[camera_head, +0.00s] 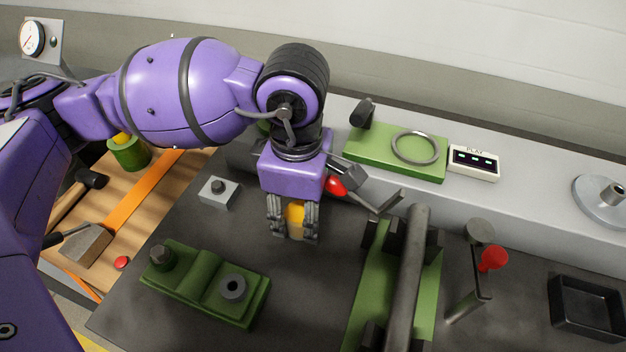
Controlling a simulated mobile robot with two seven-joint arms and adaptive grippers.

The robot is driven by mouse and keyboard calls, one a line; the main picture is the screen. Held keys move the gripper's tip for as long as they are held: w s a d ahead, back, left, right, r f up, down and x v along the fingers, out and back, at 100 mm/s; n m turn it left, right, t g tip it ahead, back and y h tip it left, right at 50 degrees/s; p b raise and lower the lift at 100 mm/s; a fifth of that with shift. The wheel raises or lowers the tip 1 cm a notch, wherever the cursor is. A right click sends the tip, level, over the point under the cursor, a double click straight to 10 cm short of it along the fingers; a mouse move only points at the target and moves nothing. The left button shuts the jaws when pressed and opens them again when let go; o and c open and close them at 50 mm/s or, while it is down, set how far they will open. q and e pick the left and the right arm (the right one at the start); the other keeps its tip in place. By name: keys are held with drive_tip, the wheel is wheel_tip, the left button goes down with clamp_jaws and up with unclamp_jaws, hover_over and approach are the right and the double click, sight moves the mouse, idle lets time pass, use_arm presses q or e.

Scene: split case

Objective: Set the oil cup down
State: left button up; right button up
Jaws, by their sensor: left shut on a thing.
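The oil cup (295,217) shows as a yellow-orange body between the fingers of my left gripper (294,222). My left gripper points down and is shut on it. The fingers hide the cup's sides, and I cannot tell whether its bottom touches the dark bench top (330,290). My right gripper is not in view.
A green block with a ring and a bolt (205,288) lies in front, to the left. A green cradle (372,300) holding a grey shaft (411,270) stands to the right. A small grey block (218,192) is left of the gripper. A black tray (585,308) is far right.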

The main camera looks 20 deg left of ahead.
use_arm(q)
drive_tip(key=shift+f+b, duration=0.4)
drive_tip(key=shift+f, duration=0.15)
drive_tip(key=o, duration=1.3)
drive_tip(key=shift+s, duration=0.1)
wheel_tip(320, 180, up, 12)
drive_tip(key=shift+a+r, duration=0.1)
drive_tip(key=shift+r, duration=0.05)
